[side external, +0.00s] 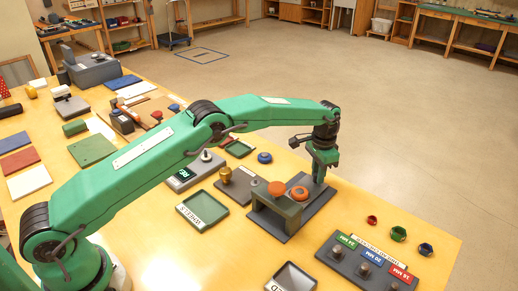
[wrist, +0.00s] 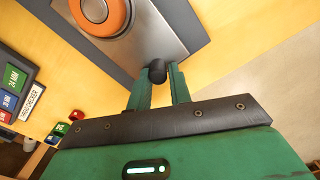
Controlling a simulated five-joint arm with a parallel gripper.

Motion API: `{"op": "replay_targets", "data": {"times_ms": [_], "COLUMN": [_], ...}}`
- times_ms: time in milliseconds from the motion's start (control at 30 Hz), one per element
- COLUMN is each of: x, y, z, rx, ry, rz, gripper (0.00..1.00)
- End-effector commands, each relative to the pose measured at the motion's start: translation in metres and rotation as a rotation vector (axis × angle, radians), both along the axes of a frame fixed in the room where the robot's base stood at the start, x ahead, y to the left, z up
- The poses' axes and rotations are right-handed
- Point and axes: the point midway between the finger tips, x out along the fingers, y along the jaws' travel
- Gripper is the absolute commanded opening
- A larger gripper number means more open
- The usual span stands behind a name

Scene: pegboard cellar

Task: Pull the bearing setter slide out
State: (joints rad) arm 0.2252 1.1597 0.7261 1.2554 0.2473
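The bearing setter is a dark grey base plate (side external: 287,226) with a grey-green bridge-shaped frame (side external: 274,205) and an orange disc (side external: 277,188) on top. Beside the frame, an orange bearing ring (side external: 298,192) lies on the metal slide (wrist: 140,40); the ring also shows in the wrist view (wrist: 125,14). A round black knob (wrist: 157,72) is at the slide's near end. My gripper (wrist: 158,80) has one finger on each side of this knob, close against it. In the side view my gripper (side external: 320,175) points down at the setter's far right end.
A size checker (side external: 367,262) with coloured labels stands at the front right, with several coloured hex pieces (side external: 398,234) near it. A green tray (side external: 207,208) and a small grey tray (side external: 292,279) lie nearby. The table's right edge is close beyond the setter.

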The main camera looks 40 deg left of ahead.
Motion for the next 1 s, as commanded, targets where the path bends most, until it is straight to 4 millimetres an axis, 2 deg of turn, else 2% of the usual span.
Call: {"op": "replay_targets", "data": {"times_ms": [33, 100, 533, 767, 1000], "x": [0.002, 0.002, 0.0, 0.0, 0.001], "y": [0.001, 0.001, 0.001, 0.001, 0.001], "z": [0.001, 0.001, 0.006, 0.028, 0.059], "rx": [-0.002, -0.001, 0.0, 0.0, -0.001], "ry": [-0.009, -0.007, -0.001, -0.002, -0.004], "rz": [0.002, 0.002, 0.002, 0.002, 0.002], "gripper": [0.29, 0.4, 0.4, 0.4, 0.4]}}
